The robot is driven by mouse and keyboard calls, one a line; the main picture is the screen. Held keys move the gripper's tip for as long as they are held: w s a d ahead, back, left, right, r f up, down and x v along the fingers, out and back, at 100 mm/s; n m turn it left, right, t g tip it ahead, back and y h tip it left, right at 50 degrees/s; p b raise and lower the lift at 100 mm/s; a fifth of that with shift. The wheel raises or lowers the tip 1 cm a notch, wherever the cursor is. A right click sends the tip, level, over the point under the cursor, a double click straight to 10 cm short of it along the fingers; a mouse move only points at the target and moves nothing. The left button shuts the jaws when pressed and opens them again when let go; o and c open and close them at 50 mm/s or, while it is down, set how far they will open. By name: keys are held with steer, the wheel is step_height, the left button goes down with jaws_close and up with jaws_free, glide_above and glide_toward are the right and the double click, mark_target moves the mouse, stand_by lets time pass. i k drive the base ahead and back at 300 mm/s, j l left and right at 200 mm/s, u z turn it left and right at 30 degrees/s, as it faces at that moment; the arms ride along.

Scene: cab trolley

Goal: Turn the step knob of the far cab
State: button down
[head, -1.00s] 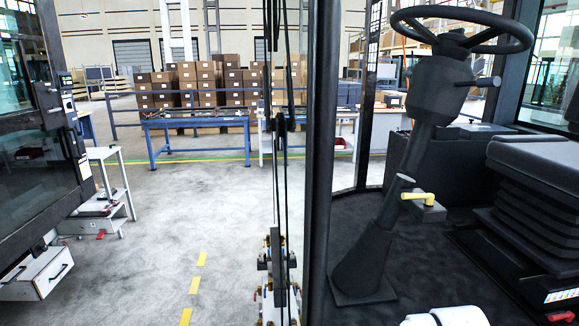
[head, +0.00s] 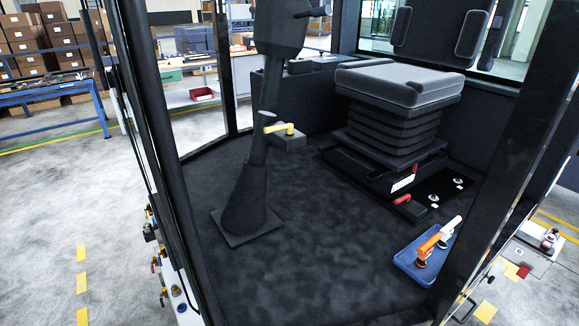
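A dark cab with a black floor (head: 310,240) fills the middle of the head view. I cannot tell whether it is the far cab. No step knob can be singled out for certain. Small coloured fittings (head: 163,270) show low outside the cab's left edge; they are too small to make out. A white step-like unit (head: 530,250) with red and yellow parts stands outside at the right, partly cut off by the frame. A yellow lever (head: 284,129) sits on the steering column (head: 262,165). My gripper is not in view.
A black seat (head: 395,110) stands at the back of the cab. A blue tray (head: 408,262) with orange-handled and white-handled tools lies on the floor at the front right. Dark posts (head: 160,140) bound the opening. Grey floor at the left (head: 50,230) is clear.

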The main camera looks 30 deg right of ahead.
mark_target(490, 280)
steer(key=z, duration=1.7)
steer(key=k+z, duration=0.1)
steer(key=k, duration=0.5)
steer(key=i+l+u, duration=0.15)
steer(key=i+l, duration=0.15)
steer(key=i+l+u, duration=0.1)
steer(key=i+l, duration=0.15)
steer(key=i+l+u, duration=0.15)
steer(key=l, duration=0.3)
steer(key=i+l+u, duration=0.15)
steer(key=i+l, duration=0.2)
steer(key=i+l+u, duration=0.1)
steer(key=l, duration=0.35)
steer(key=i+l+u, duration=0.15)
steer(key=i+l, duration=0.15)
steer(key=l, duration=0.1)
